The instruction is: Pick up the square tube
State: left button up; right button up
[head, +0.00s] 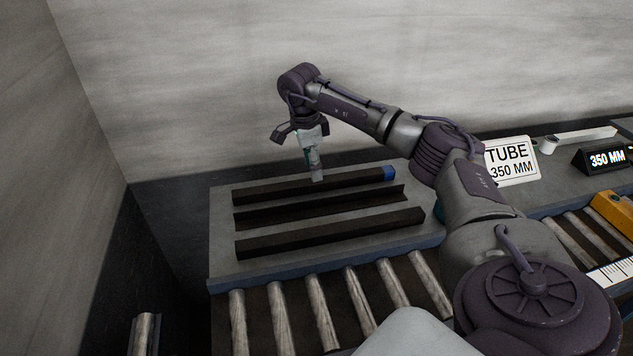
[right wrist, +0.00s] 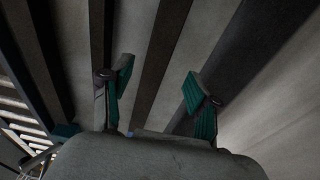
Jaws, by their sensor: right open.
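Three long dark bars lie side by side on a grey bench. The back bar (head: 310,187) has a blue right end (head: 389,173) and looks like the square tube. The middle bar (head: 320,207) looks like an open profile, and the front bar (head: 330,232) lies nearest the rollers. My right gripper (head: 316,174) points down over the back bar, open and empty. In the right wrist view the open fingers (right wrist: 160,88) stand on either side of the back bar (right wrist: 160,60), apart from it. Whether the fingertips reach down to its level is unclear. My left gripper is out of view.
A roller conveyor (head: 320,305) runs along the front of the bench (head: 222,235). A wall is close behind the bench.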

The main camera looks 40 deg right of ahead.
aim_at(317, 185)
jog(key=f, duration=0.4)
jog(key=shift+s+d+f+p, duration=0.2)
jog(key=shift+s+d+p, duration=0.05)
jog(key=shift+s+p, duration=0.1)
jog(key=shift+c, duration=0.3)
grip_shut()
jog(key=shift+r, duration=0.1)
